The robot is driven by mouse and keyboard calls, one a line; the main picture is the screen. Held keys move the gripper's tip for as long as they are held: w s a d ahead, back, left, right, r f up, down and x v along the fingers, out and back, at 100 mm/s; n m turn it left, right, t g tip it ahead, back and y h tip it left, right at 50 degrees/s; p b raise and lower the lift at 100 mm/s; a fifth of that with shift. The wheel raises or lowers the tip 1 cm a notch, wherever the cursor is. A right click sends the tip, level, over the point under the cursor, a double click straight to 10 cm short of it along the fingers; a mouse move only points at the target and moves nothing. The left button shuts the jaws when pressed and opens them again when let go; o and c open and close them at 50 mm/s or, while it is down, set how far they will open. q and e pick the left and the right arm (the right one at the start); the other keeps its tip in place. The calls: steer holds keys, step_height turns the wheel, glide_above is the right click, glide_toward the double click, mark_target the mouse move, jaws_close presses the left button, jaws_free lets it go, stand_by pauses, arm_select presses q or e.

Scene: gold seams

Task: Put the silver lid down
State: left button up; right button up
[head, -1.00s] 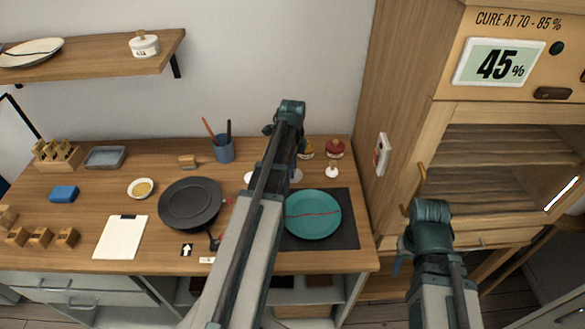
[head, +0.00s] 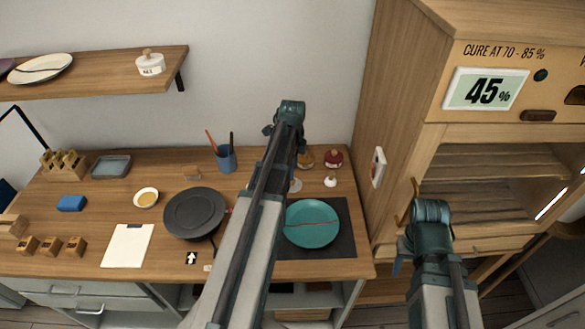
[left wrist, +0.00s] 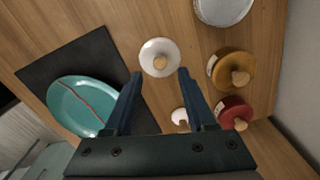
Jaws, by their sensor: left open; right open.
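A pale silver-white lid (left wrist: 160,57) with a wooden knob lies in the left wrist view, just beyond and between the fingertips of my left gripper (left wrist: 160,72). The fingers are apart and do not visibly grip the lid. In the head view its pale edge (head: 296,185) shows just right of my left arm, which hides the rest. A pale round jar (left wrist: 222,10) is cut off at the top of the left wrist view. My right gripper (head: 398,264) is mostly hidden behind its own arm, in front of the cabinet, away from the lid.
A yellow jar (left wrist: 233,68) and a red jar (left wrist: 236,113) stand close by, with a small white item (head: 330,181). A teal plate with a red seam (head: 312,224) lies on a dark mat (head: 343,243).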

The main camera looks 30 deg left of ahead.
arm_select(q)
step_height(320, 180, up, 8)
steer(key=p, duration=0.6)
steer(key=shift+f, duration=0.25)
steer(key=s+d+n, duration=0.3)
steer(key=s+d, duration=0.2)
steer(key=d, duration=0.5)
steer(key=s+d+n, duration=0.4)
steer(key=s+d, duration=0.2)
steer(key=d, duration=0.4)
steer(key=s+d+n+y, duration=0.1)
steer(key=s+d+n, duration=0.2)
steer(key=d, duration=0.7)
steer(key=shift+s+d+n, duration=0.25)
steer(key=shift+s+n, duration=0.15)
steer(key=shift+s, duration=0.85)
step_height(320, 180, down, 2)
steer(key=shift+f+b, duration=0.1)
steer(key=shift+b, duration=0.9)
